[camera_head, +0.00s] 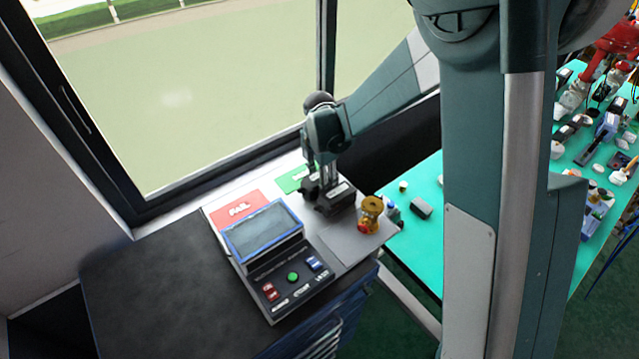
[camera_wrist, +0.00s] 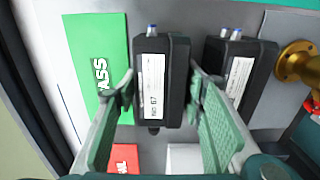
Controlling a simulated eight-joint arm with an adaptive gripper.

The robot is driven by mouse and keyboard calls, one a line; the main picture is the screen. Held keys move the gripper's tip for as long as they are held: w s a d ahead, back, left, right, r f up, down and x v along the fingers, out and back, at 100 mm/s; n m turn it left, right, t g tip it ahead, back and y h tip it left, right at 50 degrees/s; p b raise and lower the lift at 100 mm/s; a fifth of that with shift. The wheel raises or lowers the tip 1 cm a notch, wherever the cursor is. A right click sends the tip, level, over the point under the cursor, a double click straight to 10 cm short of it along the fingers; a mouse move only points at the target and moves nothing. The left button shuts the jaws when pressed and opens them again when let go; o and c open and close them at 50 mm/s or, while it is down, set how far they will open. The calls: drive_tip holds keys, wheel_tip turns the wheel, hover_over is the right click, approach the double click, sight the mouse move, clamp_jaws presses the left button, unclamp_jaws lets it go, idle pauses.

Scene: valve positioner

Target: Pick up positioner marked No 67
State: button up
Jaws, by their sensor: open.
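The positioner marked No 67 (camera_wrist: 177,82) is a black box with a white label in the wrist view, beside the green PASS mat. In the head view it is one of the dark boxes below my gripper (camera_head: 323,170), partly hidden. My gripper (camera_wrist: 160,84) is open, with one finger on each side of this positioner. The left finger is close to its left side and the right finger lies in the gap before the second box; I cannot tell whether either touches. A second black positioner (camera_wrist: 243,75) stands to the right, its label partly covered.
A brass valve (camera_head: 371,212) with a red part sits right of the positioners. The green PASS mat (camera_wrist: 95,60), red FAIL mat (camera_head: 238,208) and a control panel with screen (camera_head: 262,232) are close by. A window stands behind; a cluttered green table (camera_head: 423,265) is right.

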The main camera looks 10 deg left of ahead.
drive_tip(key=c, duration=0.9)
drive_tip(key=shift+o, duration=0.2)
drive_tip(key=shift+r, duration=0.15)
drive_tip(key=shift+r, duration=4.9)
